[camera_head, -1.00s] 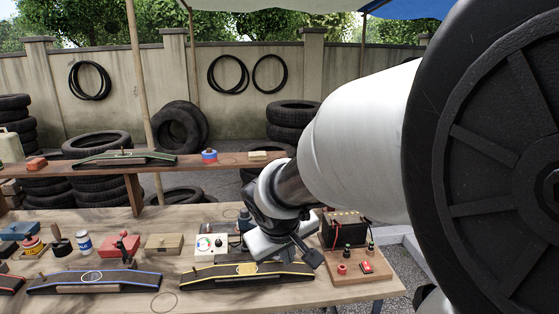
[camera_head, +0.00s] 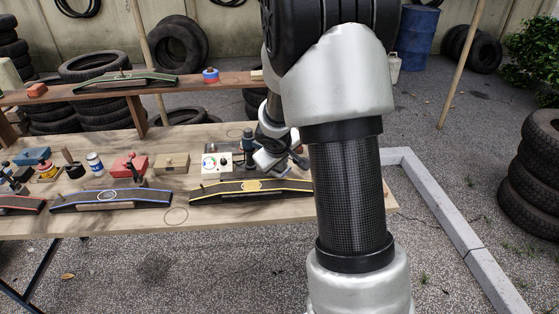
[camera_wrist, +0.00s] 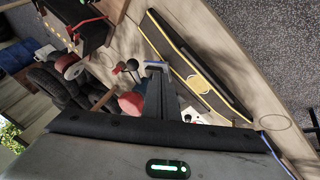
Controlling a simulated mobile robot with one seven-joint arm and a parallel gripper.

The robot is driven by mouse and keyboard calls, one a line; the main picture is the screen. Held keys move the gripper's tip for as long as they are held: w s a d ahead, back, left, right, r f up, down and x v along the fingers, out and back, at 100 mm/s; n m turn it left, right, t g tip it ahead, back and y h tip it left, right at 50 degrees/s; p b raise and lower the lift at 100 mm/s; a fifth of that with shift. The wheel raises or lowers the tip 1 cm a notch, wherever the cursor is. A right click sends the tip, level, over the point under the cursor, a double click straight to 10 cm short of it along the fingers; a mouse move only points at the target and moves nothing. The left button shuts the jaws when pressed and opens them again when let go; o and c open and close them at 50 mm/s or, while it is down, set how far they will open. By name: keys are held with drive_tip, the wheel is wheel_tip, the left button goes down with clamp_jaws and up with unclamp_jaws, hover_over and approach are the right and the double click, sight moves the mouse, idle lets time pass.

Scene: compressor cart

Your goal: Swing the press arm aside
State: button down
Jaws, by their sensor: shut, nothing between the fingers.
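My gripper (camera_head: 297,162) is low over the back right of the workbench, behind the yellow-edged strip. In the wrist view its fingers (camera_wrist: 158,70) are together with nothing between them, close to the yellow-edged strip (camera_wrist: 192,68). A blue-grey upright post (camera_head: 248,140) stands just left of my gripper, behind the white box with a dial (camera_head: 217,163); it may be part of the press. I cannot make out the press arm for certain. In the wrist view a dark ball knob (camera_wrist: 132,64) and a red rounded part (camera_wrist: 131,103) lie beside the fingers.
The yellow-edged strip (camera_head: 250,187) and a blue-edged strip (camera_head: 110,197) lie along the bench front. A wooden block (camera_head: 172,162) and red box (camera_head: 128,165) stand left. A raised shelf (camera_head: 110,91) runs behind.

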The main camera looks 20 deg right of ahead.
drive_tip(key=d, duration=0.1)
drive_tip(key=w+d+p, duration=0.1)
drive_tip(key=d+f, duration=0.1)
drive_tip(key=shift+w+d+f+p, duration=0.1)
drive_tip(key=shift+w+d+p, duration=0.25)
drive_tip(key=shift+d, duration=0.05)
drive_tip(key=shift+d, duration=0.2)
